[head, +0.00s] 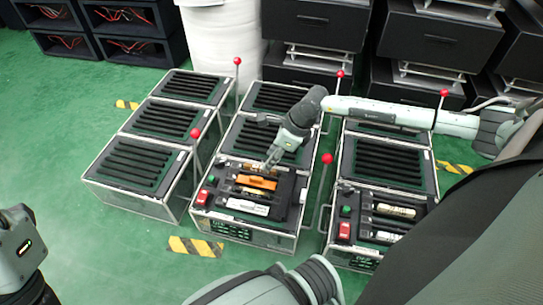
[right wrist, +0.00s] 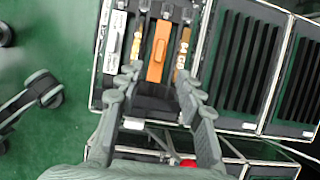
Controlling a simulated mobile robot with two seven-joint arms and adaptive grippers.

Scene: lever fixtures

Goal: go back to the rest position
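My right gripper (head: 270,163) hangs over the front middle fixture (head: 232,232), close to its slotted panel. In the right wrist view, the right gripper (right wrist: 158,77) is open, its two fingers apart with nothing held between them. An orange bar (head: 257,182) lies in that panel. It also shows beyond the fingertips in the right wrist view (right wrist: 159,48). I cannot tell whether the fingertips touch the panel.
Levers with red balls stand beside the fixtures, one (head: 327,158) just right of my right gripper and another (head: 195,133) to its left. Another fixture (head: 365,262) stands at right. Black cabinets (head: 440,42) line the back. Green floor (head: 100,245) is clear at left.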

